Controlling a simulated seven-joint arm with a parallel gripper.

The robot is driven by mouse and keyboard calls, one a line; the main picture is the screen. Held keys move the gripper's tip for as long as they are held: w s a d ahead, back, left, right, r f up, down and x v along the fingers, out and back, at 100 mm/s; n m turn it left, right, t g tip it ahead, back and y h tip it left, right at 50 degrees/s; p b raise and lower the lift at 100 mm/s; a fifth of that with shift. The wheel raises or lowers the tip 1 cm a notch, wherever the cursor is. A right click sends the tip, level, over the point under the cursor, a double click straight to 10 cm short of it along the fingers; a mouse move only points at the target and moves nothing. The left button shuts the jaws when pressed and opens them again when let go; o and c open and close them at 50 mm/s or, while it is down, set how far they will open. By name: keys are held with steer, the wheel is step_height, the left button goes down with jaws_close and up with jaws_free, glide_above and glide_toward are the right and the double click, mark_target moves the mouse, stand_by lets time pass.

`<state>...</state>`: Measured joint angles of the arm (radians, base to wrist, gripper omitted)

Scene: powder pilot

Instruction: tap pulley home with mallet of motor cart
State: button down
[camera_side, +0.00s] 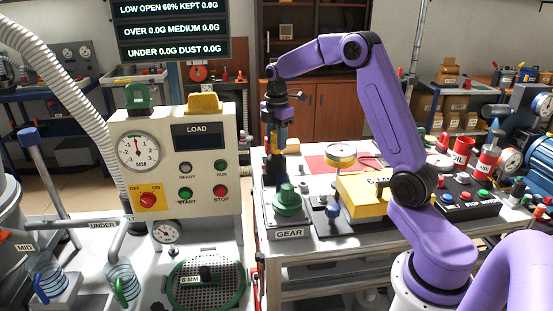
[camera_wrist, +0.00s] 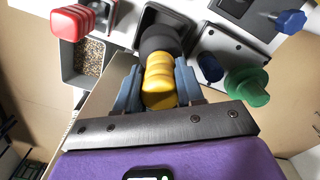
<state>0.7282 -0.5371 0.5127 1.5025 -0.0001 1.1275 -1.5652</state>
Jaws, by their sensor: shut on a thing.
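My gripper (camera_wrist: 160,88) is shut on a ribbed yellow handle (camera_wrist: 159,82) with a rounded dark grey head (camera_wrist: 160,42), which looks like the mallet. The head is at or above a dark open holder (camera_wrist: 178,22); whether it touches is unclear. In the side view my gripper (camera_side: 279,117) points down over the back left of the bench, with a bit of the yellow handle (camera_side: 281,134) below it. A green stepped knob (camera_side: 288,198) stands on a grey block labelled GEAR; it also shows in the wrist view (camera_wrist: 247,87). I cannot make out which part is the pulley.
A blue knob (camera_side: 332,210) and a yellow block (camera_side: 362,197) stand right of the GEAR block. A button box (camera_side: 466,198) and red cans (camera_side: 487,160) are farther right. The LOAD panel (camera_side: 180,165) rises at left. A red handle (camera_wrist: 72,22) lies by a granule-filled bin (camera_wrist: 88,62).

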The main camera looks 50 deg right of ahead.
step_height(320, 180, up, 21)
steer(key=s+a, duration=1.3)
steer(key=shift+f, duration=6.45)
steer(key=shift+s+r, duration=0.1)
steer(key=shift+r, duration=1.95)
